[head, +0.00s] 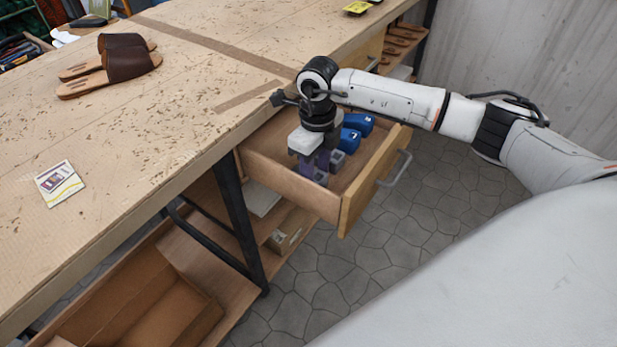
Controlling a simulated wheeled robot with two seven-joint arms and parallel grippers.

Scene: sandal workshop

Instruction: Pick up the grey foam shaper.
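The open drawer (283,181) under the workbench holds small foam pieces. Two blue pieces (359,123) lie toward its back right. Small grey pieces (338,158) show lower in the drawer, beside dark purple parts below my wrist; I cannot tell which of these is the grey foam shaper. My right gripper (316,163) reaches down into the drawer from above, right over these pieces. Its fingers are hard to separate from them, so I cannot tell whether it is open or holds anything. My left gripper is out of view.
The workbench (150,110) carries a pair of brown sandals (122,60) and a card (59,184). The drawer front with its handle (396,168) stands out over the tiled floor. A black table leg (240,215) and an open wooden box (150,305) are below.

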